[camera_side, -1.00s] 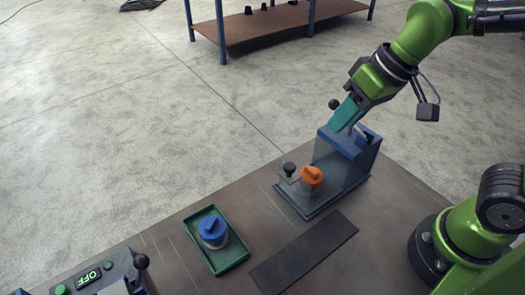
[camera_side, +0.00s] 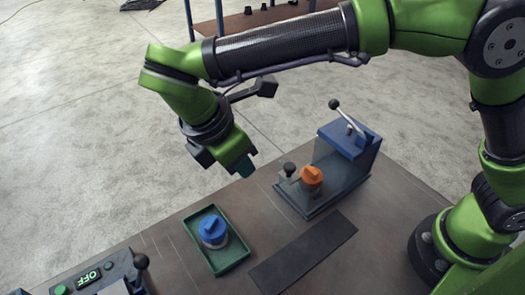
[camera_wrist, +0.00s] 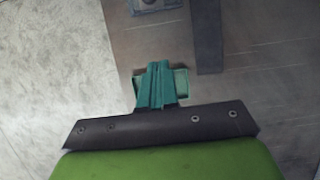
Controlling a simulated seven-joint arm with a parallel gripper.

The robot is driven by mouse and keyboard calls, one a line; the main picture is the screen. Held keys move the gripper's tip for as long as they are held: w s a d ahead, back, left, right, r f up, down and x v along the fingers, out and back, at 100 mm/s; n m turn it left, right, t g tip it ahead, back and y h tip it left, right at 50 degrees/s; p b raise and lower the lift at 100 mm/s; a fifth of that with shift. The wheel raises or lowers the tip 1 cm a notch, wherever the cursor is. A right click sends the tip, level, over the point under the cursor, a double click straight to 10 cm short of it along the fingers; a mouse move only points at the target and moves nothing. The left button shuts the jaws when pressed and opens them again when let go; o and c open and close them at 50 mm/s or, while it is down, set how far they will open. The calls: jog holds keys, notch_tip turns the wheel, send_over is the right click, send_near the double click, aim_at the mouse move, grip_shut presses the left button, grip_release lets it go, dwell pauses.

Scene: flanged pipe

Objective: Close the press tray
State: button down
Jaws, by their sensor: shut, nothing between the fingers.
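The press (camera_side: 345,160) stands on the table with a blue head and a dark base. Its lever (camera_side: 341,115) rises from the top and leans left, ending in a black ball. The press tray (camera_side: 289,178) has a black knob and sticks out on the left of the press. An orange part (camera_side: 312,179) sits at the tray, out from under the blue head. My gripper (camera_side: 245,170) is shut and empty, in the air left of the knob and apart from it.
A green tray (camera_side: 238,262) holds a blue-topped part (camera_side: 213,231); in the wrist view my fingers partly hide this tray (camera_wrist: 181,82). A dark mat (camera_side: 303,250) lies in front of the press. A control box reading OFF (camera_side: 88,278) stands at the lower left.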

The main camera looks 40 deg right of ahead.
jog(key=d+f, duration=0.7)
jog(key=f, duration=0.1)
jog(key=shift+d+f, duration=0.2)
jog(key=shift+d, duration=0.05)
jog(key=d, duration=1.2)
